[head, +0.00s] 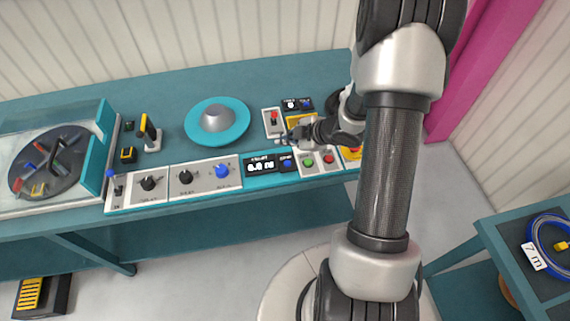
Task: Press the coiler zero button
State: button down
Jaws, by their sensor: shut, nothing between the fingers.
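A long teal bench (120,80) carries the machine controls. On its front edge a black display (260,166) shows white digits, with a small blue button (286,163) at its right. A second small display (291,104) with a blue button (306,103) sits farther back. The labels are too small to read, so I cannot tell which is the coiler zero button. My gripper (284,138) is shut and empty. It appears behind the front blue button in the picture, near the switch plate; its height above the bench is unclear.
Green (308,162) and red (328,159) buttons lie right of the front display. A red-topped switch (273,118) stands behind. Knobs and a larger blue button (222,171) are to the left. A teal reel disc (217,122) stands mid-bench. My arm hides the bench's right end.

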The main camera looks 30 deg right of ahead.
aim_at(286, 164)
jog(key=shift+f, duration=0.15)
notch_tip(286, 164, down, 8)
jog(key=b, duration=0.8)
jog(key=shift+f, duration=0.25)
dwell(1.1)
jog(key=shift+f, duration=0.45)
jog(key=shift+f+b, duration=0.45)
jog(key=shift+b, duration=0.1)
dwell(0.3)
dwell(0.4)
jog(key=shift+r+p, duration=0.8)
jog(key=shift+r, duration=0.1)
jog(key=shift+r, duration=0.1)
notch_tip(286, 164, up, 5)
jog(key=p, duration=0.4)
jog(key=shift+p, duration=0.3)
